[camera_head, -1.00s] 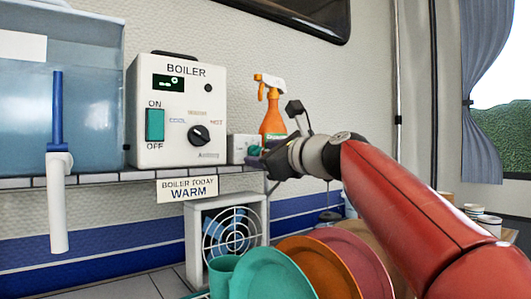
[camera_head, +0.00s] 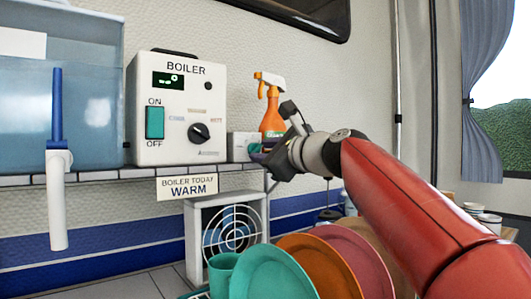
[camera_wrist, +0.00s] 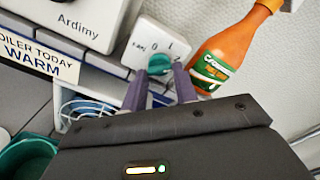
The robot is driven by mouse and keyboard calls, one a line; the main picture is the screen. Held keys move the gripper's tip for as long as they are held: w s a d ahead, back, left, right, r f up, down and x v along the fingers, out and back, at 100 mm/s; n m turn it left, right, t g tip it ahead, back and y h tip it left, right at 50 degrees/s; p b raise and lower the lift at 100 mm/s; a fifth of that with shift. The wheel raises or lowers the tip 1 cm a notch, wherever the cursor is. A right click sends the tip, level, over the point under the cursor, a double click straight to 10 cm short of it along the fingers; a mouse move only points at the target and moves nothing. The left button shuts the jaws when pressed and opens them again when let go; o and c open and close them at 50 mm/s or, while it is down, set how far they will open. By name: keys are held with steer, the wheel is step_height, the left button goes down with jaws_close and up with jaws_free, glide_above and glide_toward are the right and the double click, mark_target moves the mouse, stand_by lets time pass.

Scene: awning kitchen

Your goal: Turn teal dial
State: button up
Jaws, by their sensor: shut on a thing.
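The teal dial (camera_wrist: 159,63) sits on a small white control box (camera_wrist: 140,42) marked "FAN", 0, 1 and 2 in the wrist view. The box (camera_head: 237,147) stands on the shelf to the right of the boiler in the head view. My gripper (camera_wrist: 161,72) has its two purple fingers on either side of the teal dial and is shut on it. In the head view my gripper (camera_head: 257,152) reaches the box from the right and covers most of the dial. The dial's exact pointer direction is hard to tell.
The white boiler (camera_head: 178,110) stands left of the box. An orange spray bottle (camera_head: 272,115) stands close behind my gripper. A fan (camera_head: 232,230) hangs below the shelf. Several coloured plates (camera_head: 272,275) stand beneath my arm.

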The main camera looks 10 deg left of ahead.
steer(key=n+b, duration=0.1)
steer(key=n, duration=0.4)
steer(key=shift+n, duration=0.3)
steer(key=n+b, duration=0.2)
steer(key=n, duration=0.8)
steer(key=shift+n+b, duration=0.3)
steer(key=shift+n, duration=0.1)
steer(key=n+b, duration=0.1)
steer(key=n, duration=0.3)
steer(key=shift+n, duration=0.4)
steer(key=o, duration=1)
steer(key=shift+r, duration=0.1)
steer(key=shift+s, duration=0.1)
